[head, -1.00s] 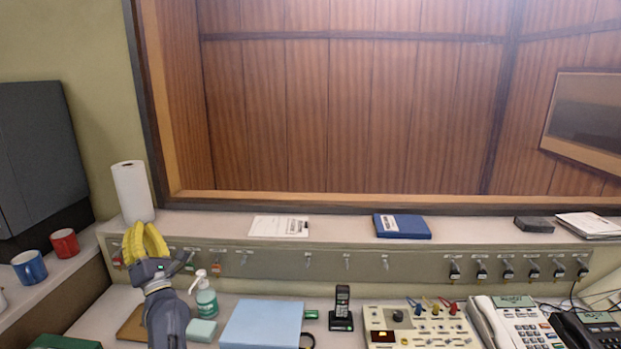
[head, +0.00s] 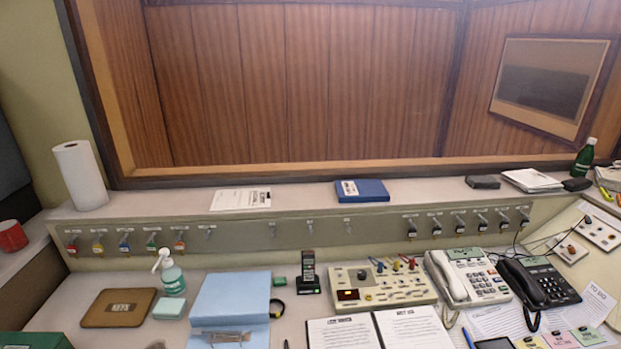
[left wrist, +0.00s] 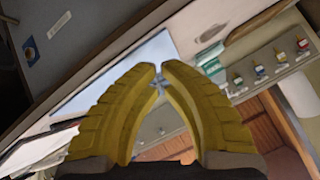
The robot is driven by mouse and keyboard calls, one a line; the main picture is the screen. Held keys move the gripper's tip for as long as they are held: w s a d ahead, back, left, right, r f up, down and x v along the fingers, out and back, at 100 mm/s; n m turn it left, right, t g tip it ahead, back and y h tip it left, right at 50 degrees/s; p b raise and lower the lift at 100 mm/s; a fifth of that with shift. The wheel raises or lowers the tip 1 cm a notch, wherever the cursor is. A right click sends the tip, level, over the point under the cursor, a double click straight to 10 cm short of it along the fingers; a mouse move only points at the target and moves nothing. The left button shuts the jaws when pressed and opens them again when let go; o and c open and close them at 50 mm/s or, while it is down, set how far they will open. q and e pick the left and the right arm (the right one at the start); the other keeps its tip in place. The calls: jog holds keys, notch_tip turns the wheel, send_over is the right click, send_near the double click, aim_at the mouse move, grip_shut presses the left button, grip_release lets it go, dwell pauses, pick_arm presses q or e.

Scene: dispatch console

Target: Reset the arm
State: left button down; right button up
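My left gripper (left wrist: 160,72) shows in the left wrist view. Its two yellow ribbed fingers arch toward each other, with their tips close together and a narrow gap between them. A small grey-blue shape shows at the gap; I cannot tell whether it is between the tips or behind them. In the head view only a small grey bit at the bottom edge may be this arm. My right gripper is in neither view. A row of hooks with coloured key tags, such as the blue tag (head: 124,247), runs along the console's back panel.
Open papers cover the front middle.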

pick_arm(q)
jog(key=s+a+f+m+g+y, duration=0.1)
jog(key=s+f+m+g+y, duration=0.2)
jog(key=s, duration=0.7)
jog(key=s+d+f+g+h, duration=0.1)
jog(key=d+f+h, duration=0.15)
jog(key=f, duration=1.15)
jog(key=s+d+f+g+h, duration=0.1)
jog(key=d+f+h, duration=0.15)
jog(key=f, duration=1.15)
jog(key=s+f+n+g, duration=0.2)
jog(key=s+f+g, duration=0.1)
jog(key=s+f, duration=1.9)
jog(key=shift+s+n+h, duration=0.35)
jog(key=shift+n+h, duration=0.05)
